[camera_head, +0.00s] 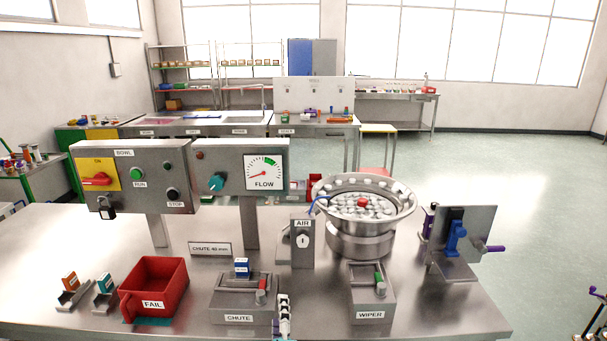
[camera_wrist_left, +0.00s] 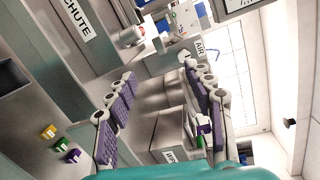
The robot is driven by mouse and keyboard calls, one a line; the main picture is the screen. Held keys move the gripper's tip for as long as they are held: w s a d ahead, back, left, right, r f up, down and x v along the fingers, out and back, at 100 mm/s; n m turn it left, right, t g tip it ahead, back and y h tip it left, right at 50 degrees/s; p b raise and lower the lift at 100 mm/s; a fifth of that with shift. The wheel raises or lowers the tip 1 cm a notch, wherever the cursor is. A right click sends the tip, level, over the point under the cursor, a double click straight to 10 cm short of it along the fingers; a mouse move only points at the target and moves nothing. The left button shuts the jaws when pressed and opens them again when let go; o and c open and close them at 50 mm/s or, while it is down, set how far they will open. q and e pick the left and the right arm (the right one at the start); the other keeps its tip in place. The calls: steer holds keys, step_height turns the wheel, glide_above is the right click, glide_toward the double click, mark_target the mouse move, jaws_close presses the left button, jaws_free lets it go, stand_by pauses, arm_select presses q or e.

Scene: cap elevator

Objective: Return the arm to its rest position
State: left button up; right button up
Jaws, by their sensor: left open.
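My left gripper (camera_head: 283,315) shows at the front edge of the steel table, between the chute box (camera_head: 240,312) and the wiper box (camera_head: 371,305). In the left wrist view its two purple-padded fingers (camera_wrist_left: 160,85) are spread apart with nothing between them. The chute box, with a labelled face (camera_wrist_left: 80,20), and the wiper box (camera_wrist_left: 172,138) also show there. Most of the left arm is hidden below the head view's lower edge. My right gripper is not seen.
A red FAIL bin (camera_head: 160,283) stands left of the chute. The AIR post (camera_head: 302,242) and the bowl feeder (camera_head: 361,240) stand behind, with control boxes (camera_head: 130,172) at back left. A bracketed plate (camera_head: 470,240) stands at right. The table's front right corner is clear.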

arm_select(q)
steer(key=s+a+f+n+g+y, duration=0.1)
steer(key=s+a+f+n+g, duration=0.2)
steer(key=a+n, duration=0.35)
steer(key=s+a+f+n+g+y, duration=0.1)
steer(key=s+a+n+g, duration=0.3)
steer(key=a, duration=0.3)
steer(key=s+d+f+n+g+h, duration=0.1)
steer(key=s+f+n+g+h, duration=0.1)
steer(key=s+n, duration=0.7)
steer(key=shift+s+f+g+h, duration=0.3)
steer(key=shift+s+h, duration=0.35)
steer(key=shift+h, duration=0.25)
